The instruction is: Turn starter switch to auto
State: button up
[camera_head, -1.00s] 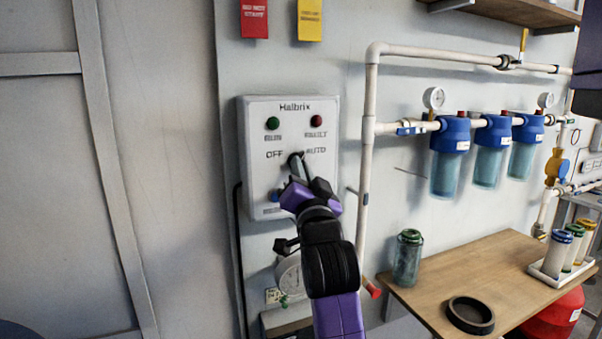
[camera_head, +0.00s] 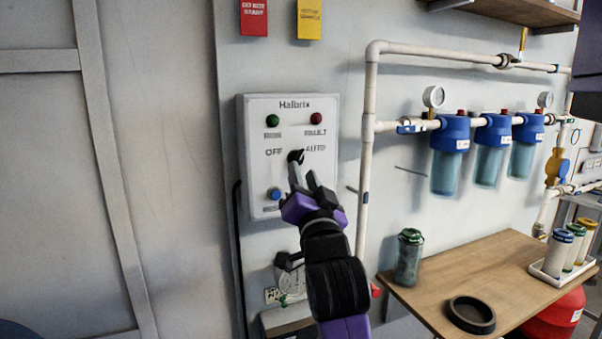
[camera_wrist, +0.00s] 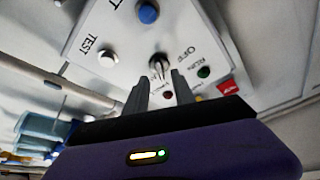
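The starter switch (camera_head: 296,156) is a small black knob on the white Halbrix panel (camera_head: 255,180), between the labels OFF and AUTO. It also shows in the wrist view (camera_wrist: 158,67), just beyond my fingertips. I cannot tell for sure which label it points at. My gripper (camera_head: 304,176) is in front of the panel, just below the knob. In the wrist view my gripper (camera_wrist: 160,82) has its two dark fingers apart, with the knob seen in line with the gap. I cannot tell whether a finger touches the knob.
The panel has a green light (camera_head: 272,121), a red light (camera_head: 316,118) and a blue button (camera_head: 274,194). A white pipe (camera_head: 368,130) runs close on the right. A wooden table (camera_head: 430,290) with a green-capped bottle (camera_head: 409,257) stands lower right.

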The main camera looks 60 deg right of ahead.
jog(key=b+v, duration=0.1)
jog(key=v, duration=0.3)
jog(key=shift+s+a, duration=0.1)
dwell(0.5)
jog(key=s+a+f+n+t+y, duration=0.2)
jog(key=a+f+n+t+y, duration=0.5)
jog(key=a+f+n+y, duration=0.7)
jog(key=s+a+f+n+g+y, duration=0.1)
jog(key=s+a+f+g, duration=0.2)
jog(key=s+a+f, duration=0.5)
jog(key=s+a+f+n+g+y, duration=0.1)
jog(key=s+a+f+g, duration=0.2)
jog(key=s+a+f, duration=0.5)
jog(key=s+f, duration=0.4)
jog(key=s, duration=0.2)
jog(key=shift+g, duration=0.3)
